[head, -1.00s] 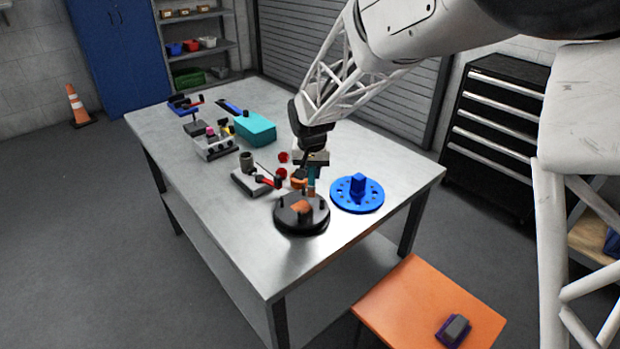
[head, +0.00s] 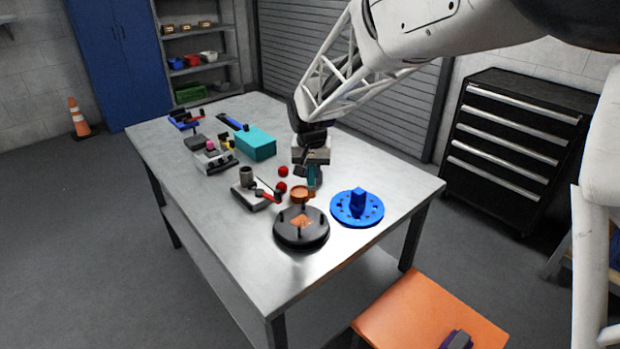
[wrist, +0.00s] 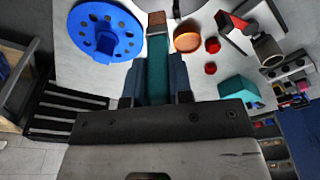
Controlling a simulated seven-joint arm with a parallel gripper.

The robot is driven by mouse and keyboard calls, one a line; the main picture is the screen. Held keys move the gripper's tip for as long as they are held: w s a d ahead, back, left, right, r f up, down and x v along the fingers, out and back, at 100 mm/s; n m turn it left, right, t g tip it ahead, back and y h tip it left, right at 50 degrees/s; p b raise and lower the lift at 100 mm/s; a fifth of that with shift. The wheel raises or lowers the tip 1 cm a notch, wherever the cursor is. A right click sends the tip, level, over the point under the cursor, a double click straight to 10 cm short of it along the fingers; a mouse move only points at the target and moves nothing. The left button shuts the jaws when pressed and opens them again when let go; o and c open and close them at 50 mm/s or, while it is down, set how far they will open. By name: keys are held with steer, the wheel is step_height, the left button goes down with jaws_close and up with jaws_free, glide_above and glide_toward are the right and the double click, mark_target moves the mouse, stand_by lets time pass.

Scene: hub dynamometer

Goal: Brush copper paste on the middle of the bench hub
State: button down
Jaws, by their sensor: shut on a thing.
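The bench hub (head: 301,231) is a black round disc with upright studs, lying near the front of the steel bench. A copper-brown patch (head: 302,220) shows on its middle. My gripper (head: 312,168) is shut on a brush with a teal handle (wrist: 158,70), held above the bench behind the hub. The brush points downward, and its tip looks clear of the hub. A small copper-orange pot (head: 299,194) stands just behind the hub; it also shows in the wrist view (wrist: 187,38), right of the brush.
A blue holed disc (head: 357,208) lies right of the hub. Two red balls (head: 283,171) and a grey block with a red-handled tool (head: 257,195) lie behind and left. A teal box (head: 256,143) stands further back. The bench's front corner is clear.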

mark_target(310, 195)
steer(key=shift+d, duration=0.1)
stand_by(0.3)
steer(key=shift+s+d, duration=0.15)
steer(key=shift+s, duration=0.1)
steer(key=shift+f, duration=3.45)
steer(key=shift+s+a+f, duration=0.35)
steer(key=shift+a+f, duration=0.05)
steer(key=shift+f, duration=0.15)
steer(key=shift+s+a, duration=1.95)
steer(key=shift+s, duration=0.05)
steer(key=shift+w+d, duration=2.35)
steer(key=shift+d, duration=0.05)
steer(key=shift+r, duration=4)
